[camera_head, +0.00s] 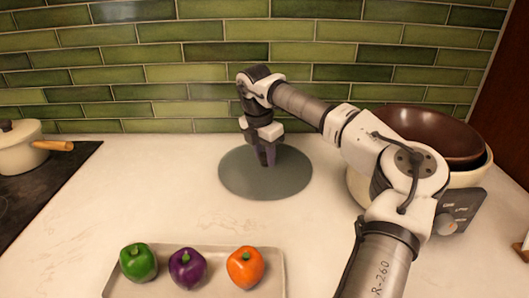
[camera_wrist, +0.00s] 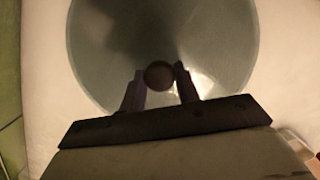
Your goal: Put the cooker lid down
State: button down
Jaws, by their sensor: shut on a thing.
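The cooker lid (camera_head: 238,176) is a round grey-green disc, level, at the middle of the white counter in the head view. I cannot tell whether it touches the counter or hangs just above it. In the wrist view the lid (camera_wrist: 105,45) fills the upper middle, with its round dark knob (camera_wrist: 158,74) between my fingertips. My gripper (camera_head: 268,162) points down over the lid and is shut on the knob. The cream cooker (camera_head: 464,178), with a dark control panel, stands at the right, partly hidden by my arm.
A dark brown bowl (camera_head: 435,128) sits on top of the cooker. A tray (camera_head: 215,268) at the front holds a green, a purple and an orange pepper. A cream pot (camera_head: 25,150) stands on the dark hob at the left. The counter left of the lid is clear.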

aim_at(260, 168)
jog(key=c, duration=1)
grip_release()
jog(key=r, duration=0.4)
jog(key=s+r, duration=0.1)
jog(key=r, duration=0.3)
jog(key=a+r+b, duration=0.1)
jog(key=r, duration=0.3)
jog(key=shift+s+a, duration=0.1)
jog(key=shift+s, duration=0.05)
